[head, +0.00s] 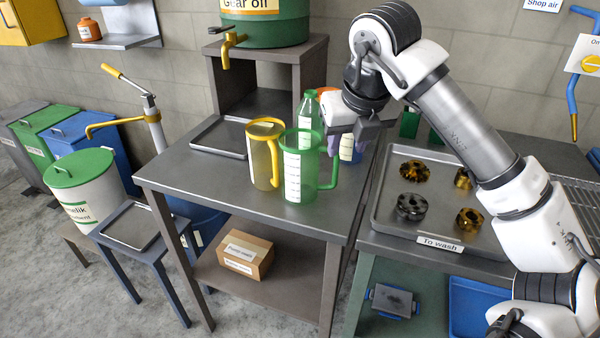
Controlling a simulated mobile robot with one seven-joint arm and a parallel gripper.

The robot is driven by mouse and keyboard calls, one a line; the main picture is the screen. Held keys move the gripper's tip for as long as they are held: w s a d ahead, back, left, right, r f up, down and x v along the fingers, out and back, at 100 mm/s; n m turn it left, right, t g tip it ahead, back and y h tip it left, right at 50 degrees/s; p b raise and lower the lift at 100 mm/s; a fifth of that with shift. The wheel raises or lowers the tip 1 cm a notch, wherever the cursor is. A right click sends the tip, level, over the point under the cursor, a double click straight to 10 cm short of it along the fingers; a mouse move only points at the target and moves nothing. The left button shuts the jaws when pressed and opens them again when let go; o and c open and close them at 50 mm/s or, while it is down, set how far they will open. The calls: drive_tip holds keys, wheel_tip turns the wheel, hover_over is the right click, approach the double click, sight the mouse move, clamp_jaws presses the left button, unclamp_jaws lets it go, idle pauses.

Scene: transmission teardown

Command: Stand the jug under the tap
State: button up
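A clear green jug (300,172) with a green handle on its right stands upright near the front of the grey table. A clear yellow jug (263,157) with a yellow handle stands just behind it on the left. The brass tap (225,52) sticks out from the green "Gear oil" drum (265,25) on a raised stand. A grey drip tray (222,138) lies on the table below the tap, with no jug on it. My gripper (347,138) points down behind and right of the green jug's handle. Its fingertips are small and partly hidden, so its opening is unclear.
A green bottle (308,107) and a blue container (350,150) stand behind the jugs, close to my gripper. A "To wash" tray (420,237) with gears is on the right. The table's left front is clear. A hand pump (150,105) stands left of the table.

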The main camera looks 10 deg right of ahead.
sight(336, 171)
drive_tip(key=shift+w+p+x, duration=0.1)
drive_tip(key=shift+p+x, duration=0.45)
drive_tip(key=shift+x, duration=2.2)
drive_tip(key=shift+w+p+x, duration=0.15)
drive_tip(key=shift+p+x, duration=0.4)
drive_tip(key=shift+x, duration=2.25)
drive_tip(key=shift+r, duration=0.1)
clamp_jaws()
